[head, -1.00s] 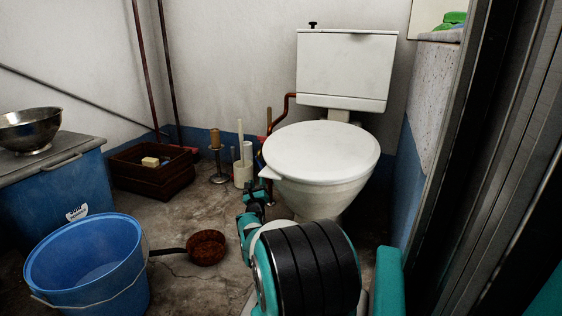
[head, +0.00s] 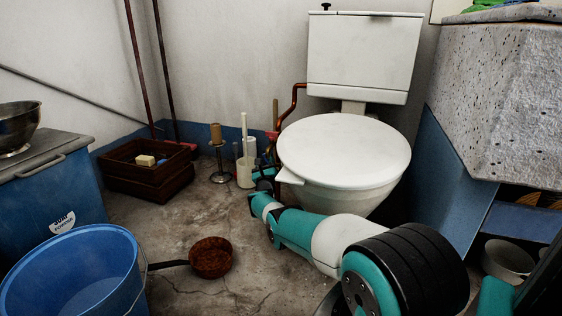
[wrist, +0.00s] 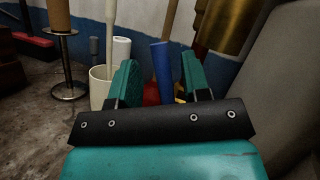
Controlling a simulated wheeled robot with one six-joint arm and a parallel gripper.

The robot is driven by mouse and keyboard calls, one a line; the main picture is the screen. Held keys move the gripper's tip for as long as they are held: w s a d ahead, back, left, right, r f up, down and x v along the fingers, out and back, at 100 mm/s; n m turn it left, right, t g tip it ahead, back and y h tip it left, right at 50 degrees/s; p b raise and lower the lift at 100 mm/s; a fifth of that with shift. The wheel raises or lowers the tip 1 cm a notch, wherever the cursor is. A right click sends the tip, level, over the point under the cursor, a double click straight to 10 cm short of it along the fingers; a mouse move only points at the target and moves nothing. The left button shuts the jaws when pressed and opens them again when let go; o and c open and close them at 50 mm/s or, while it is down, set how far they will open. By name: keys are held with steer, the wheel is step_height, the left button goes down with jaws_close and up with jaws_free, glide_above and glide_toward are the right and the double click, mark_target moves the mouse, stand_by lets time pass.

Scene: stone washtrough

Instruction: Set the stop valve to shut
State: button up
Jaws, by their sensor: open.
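A copper pipe (head: 293,100) runs from the white cistern down behind the left side of the toilet. I cannot make out the stop valve clearly in the head view. In the wrist view a blue lever-like piece (wrist: 162,70) stands upright and may be its handle; red parts (wrist: 151,94) show beside it. A brass cylinder (wrist: 225,25) is close at the upper right. My gripper (wrist: 158,82) is open, and the blue piece shows between its fingers, apparently beyond them. In the head view my gripper (head: 264,176) is low beside the toilet, partly hidden.
The toilet (head: 345,150) stands close to the right of my gripper. A white brush holder (head: 245,172) and a candle stand (head: 218,165) are to its left. A brown pan (head: 211,257) and a blue bucket (head: 70,275) are on the floor. A stone trough (head: 510,95) is at right.

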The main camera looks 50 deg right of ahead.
steer(key=shift+w+d+r, duration=0.2)
steer(key=shift+w+d, duration=0.2)
steer(key=shift+d, duration=0.05)
jaws_close()
